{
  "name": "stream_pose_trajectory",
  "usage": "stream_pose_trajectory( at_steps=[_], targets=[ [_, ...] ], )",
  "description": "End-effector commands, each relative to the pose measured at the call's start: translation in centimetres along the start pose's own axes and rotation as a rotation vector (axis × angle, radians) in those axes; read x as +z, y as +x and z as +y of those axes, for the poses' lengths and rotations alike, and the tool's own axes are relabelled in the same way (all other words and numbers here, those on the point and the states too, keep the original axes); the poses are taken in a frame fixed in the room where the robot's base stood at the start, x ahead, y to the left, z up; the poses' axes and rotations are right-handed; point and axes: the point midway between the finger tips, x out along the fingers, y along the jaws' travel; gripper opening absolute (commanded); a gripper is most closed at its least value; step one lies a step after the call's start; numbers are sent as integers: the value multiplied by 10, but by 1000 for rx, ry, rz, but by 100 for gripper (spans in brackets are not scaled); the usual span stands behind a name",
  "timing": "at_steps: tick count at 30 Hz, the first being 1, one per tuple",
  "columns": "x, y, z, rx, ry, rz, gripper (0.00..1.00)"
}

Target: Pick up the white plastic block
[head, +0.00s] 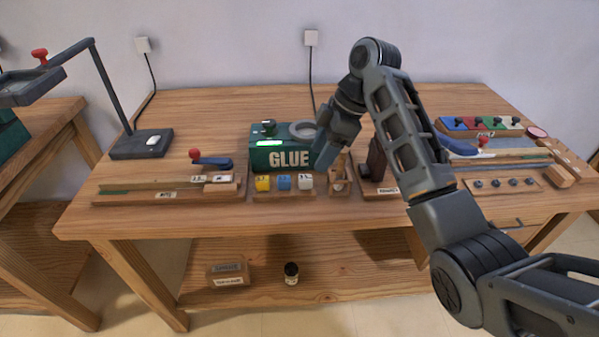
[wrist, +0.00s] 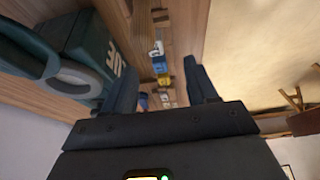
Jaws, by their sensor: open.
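The white plastic block (head: 306,181) sits at the right end of a row on a small wooden holder (head: 284,194), beside a blue block (head: 284,182) and a yellow block (head: 263,183). My gripper (head: 322,158) is above the table, just right of the green GLUE box and above and behind the white block, apart from it. In the wrist view, my gripper (wrist: 158,68) has its two fingers spread with nothing held. The white block (wrist: 157,47) shows in the gap between them, some way off, with the blue and yellow blocks below it.
The green GLUE box (head: 275,150) stands close on the gripper's left. A small wooden piece (head: 340,178) and a dark upright tool (head: 376,160) stand right of the white block. A wooden jig with a red-knobbed lever (head: 195,154) lies at left. The table's front strip is clear.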

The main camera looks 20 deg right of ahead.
Motion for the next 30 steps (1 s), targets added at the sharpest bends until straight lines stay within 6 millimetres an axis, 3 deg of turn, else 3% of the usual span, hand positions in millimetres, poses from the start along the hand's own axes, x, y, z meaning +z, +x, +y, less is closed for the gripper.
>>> stream_pose_trajectory(
  at_steps=[11,20,30],
  targets=[
    [0,32,2,-4,-3,-3,57],
    [1,72,6,-3,-2,-2,57],
    [1,77,6,-1,-3,-2,55]
  ],
)
